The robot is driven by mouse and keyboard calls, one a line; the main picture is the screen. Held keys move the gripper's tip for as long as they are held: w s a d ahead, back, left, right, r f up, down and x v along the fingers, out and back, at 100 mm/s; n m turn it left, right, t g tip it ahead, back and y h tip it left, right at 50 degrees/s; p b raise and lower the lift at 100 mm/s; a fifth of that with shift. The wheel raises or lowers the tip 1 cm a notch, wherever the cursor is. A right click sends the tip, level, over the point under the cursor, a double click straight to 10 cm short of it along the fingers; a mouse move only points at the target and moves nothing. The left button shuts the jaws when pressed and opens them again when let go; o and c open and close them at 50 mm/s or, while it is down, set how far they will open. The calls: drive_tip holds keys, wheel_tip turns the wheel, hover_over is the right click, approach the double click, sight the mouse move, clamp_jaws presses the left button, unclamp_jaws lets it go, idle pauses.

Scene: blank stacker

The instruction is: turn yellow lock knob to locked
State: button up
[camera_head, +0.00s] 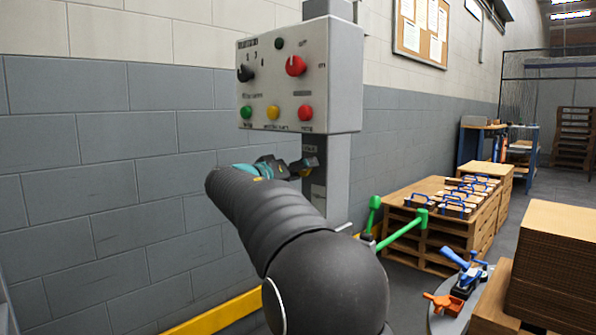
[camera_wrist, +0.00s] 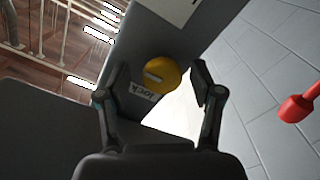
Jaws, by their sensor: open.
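The yellow lock knob (camera_wrist: 165,70) is a round disc with a pale bar across its face, mounted on a grey post. A white label beside it (camera_wrist: 146,92) reads "lock". My gripper (camera_wrist: 160,76) is open in the wrist view, with one finger on each side of the knob; I see a gap on both sides and no contact. In the head view my gripper (camera_head: 305,164) is in front of the grey post (camera_head: 338,175), below the control box. It mostly hides the knob there. I cannot tell which turn position the bar marks.
The control box (camera_head: 345,75) above carries a red knob (camera_head: 296,66), a black knob (camera_head: 245,73), and green, yellow and red buttons. A green-ended handle (camera_head: 404,228) sticks out at right, near a pallet bench (camera_head: 402,200). The block wall (camera_head: 90,150) stands at left.

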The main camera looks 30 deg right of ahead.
drive_tip(key=c, duration=1.1)
drive_tip(key=shift+a+r, duration=0.1)
drive_tip(key=shift+a, duration=0.05)
drive_tip(key=shift+c, duration=0.2)
drive_tip(key=shift+s+d+n+p, duration=0.15)
drive_tip(key=shift+n+p, duration=1.9)
drive_tip(key=shift+n, duration=2.35)
drive_tip(key=shift+w+d+n+p, duration=0.1)
drive_tip(key=shift+n+p, duration=1.9)
drive_tip(key=shift+n, duration=2.4)
drive_tip(key=shift+f, duration=0.2)
